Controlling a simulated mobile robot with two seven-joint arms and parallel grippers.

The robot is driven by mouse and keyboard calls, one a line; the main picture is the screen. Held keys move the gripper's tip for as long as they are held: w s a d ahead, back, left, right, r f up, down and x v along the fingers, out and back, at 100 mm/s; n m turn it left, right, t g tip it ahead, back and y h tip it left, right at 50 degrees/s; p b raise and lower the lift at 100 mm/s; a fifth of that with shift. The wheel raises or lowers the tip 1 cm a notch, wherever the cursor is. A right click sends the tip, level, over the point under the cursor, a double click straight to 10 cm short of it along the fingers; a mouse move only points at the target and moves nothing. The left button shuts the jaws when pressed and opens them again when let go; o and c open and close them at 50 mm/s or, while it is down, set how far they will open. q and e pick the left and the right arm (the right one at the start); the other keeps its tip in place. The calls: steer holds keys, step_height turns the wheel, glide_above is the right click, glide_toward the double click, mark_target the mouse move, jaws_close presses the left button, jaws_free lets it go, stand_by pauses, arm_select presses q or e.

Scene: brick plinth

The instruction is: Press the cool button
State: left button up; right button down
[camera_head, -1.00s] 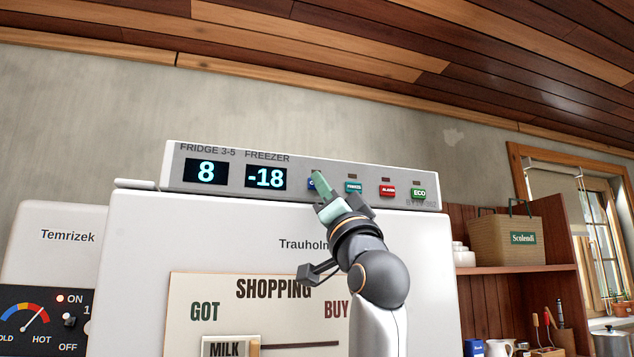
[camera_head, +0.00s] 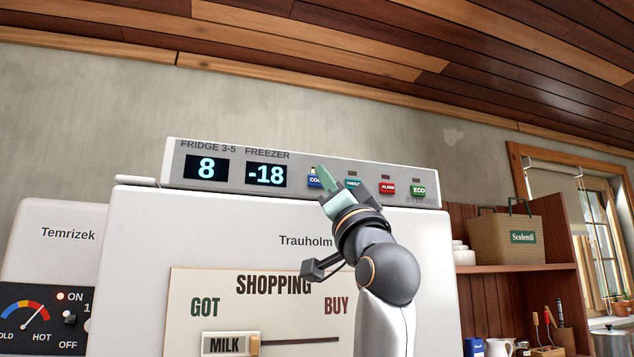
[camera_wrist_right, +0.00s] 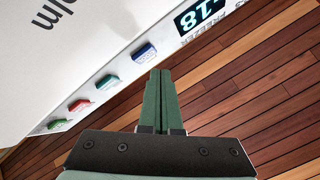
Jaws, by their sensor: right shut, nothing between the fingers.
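The blue cool button (camera_head: 314,181) is on the fridge's top panel (camera_head: 221,187), first in a row of coloured buttons and right of the freezer display. It is partly hidden behind my right gripper (camera_head: 322,171), whose green fingers are shut and empty. In the right wrist view the blue button (camera_wrist_right: 145,52) lies just beyond and left of the fingertips (camera_wrist_right: 160,73), with a small gap visible. My left gripper is not in view.
The teal freeze button (camera_head: 353,184), red alarm button (camera_head: 388,187) and green eco button (camera_head: 418,190) are to the right on the same panel. The fridge door (camera_head: 200,230) is below. A shelf with a basket (camera_head: 505,238) stands at right.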

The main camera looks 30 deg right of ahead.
steer(key=s, duration=0.2)
steer(key=s+a+b, duration=0.1)
steer(key=s, duration=0.2)
steer(key=shift+a, duration=0.1)
